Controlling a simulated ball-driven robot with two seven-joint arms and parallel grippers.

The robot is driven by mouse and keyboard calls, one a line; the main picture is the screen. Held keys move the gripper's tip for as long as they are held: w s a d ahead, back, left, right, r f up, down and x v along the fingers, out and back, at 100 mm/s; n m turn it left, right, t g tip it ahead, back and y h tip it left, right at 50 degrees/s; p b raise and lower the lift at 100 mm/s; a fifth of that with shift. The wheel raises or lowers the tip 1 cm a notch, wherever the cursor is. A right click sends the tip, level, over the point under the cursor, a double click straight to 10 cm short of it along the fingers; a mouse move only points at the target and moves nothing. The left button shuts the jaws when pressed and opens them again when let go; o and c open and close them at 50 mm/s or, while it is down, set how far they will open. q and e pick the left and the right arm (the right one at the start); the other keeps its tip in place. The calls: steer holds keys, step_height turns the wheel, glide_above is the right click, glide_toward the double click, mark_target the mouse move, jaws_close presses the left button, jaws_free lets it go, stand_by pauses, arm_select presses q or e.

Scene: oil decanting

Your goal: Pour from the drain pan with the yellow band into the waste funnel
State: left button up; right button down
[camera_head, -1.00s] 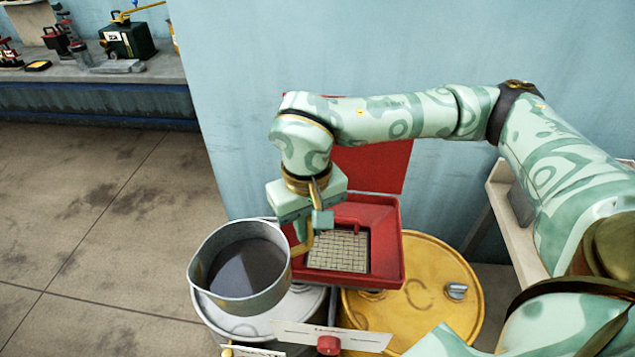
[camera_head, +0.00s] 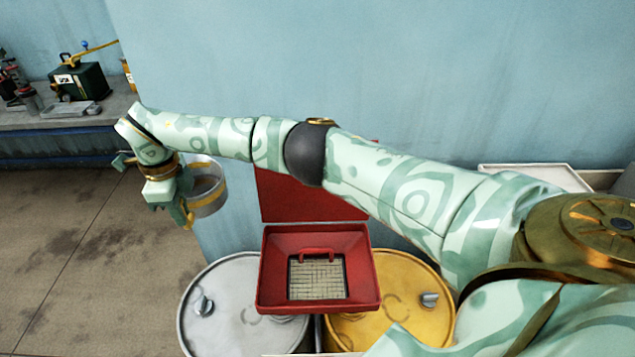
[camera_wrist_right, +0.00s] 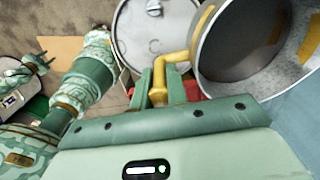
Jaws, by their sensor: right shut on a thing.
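The drain pan (camera_head: 210,175) is a round grey metal pan with a yellow band, held up in the air left of the barrels. It looks tilted in the head view, and its dark inside shows in the wrist view (camera_wrist_right: 240,50); I cannot tell how much oil is in it. My right gripper (camera_head: 184,212) is shut on the pan's yellow handle (camera_wrist_right: 175,57). The waste funnel (camera_head: 272,285) is a square red tray with a grid and a raised red lid behind, well right of the pan. My left gripper seems to show at the wrist view's left edge, jaws unclear.
A silver barrel (camera_head: 230,318) and a yellow barrel (camera_head: 395,325) stand under the funnel. A blue wall panel (camera_head: 400,80) rises behind. A bench (camera_head: 60,122) with a green box (camera_head: 80,82) stands at the far left. The floor left of the barrels is clear.

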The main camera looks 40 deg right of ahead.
steer(key=s+a+f+m+p, duration=0.1)
steer(key=a+f+m+p, duration=0.3)
steer(key=m, duration=1.3)
steer(key=shift+a+f+m+p, duration=0.15)
steer(key=shift+f+m+p, duration=0.3)
steer(key=shift+f, duration=0.7)
steer(key=shift+s, duration=0.15)
steer(key=s+d+r+t+y+p, duration=0.4)
steer(key=d+p, duration=0.4)
steer(key=p, duration=0.8)
step_height(320, 180, up, 2)
steer(key=shift+s+d+r+y+p, duration=0.1)
steer(key=shift+s+d+y+p, duration=0.2)
steer(key=shift+s+y, duration=0.65)
steer(key=shift+s+d+m+t+y+b, duration=0.3)
steer(key=shift+s+d+y+b, duration=0.1)
steer(key=shift+s+d, duration=0.15)
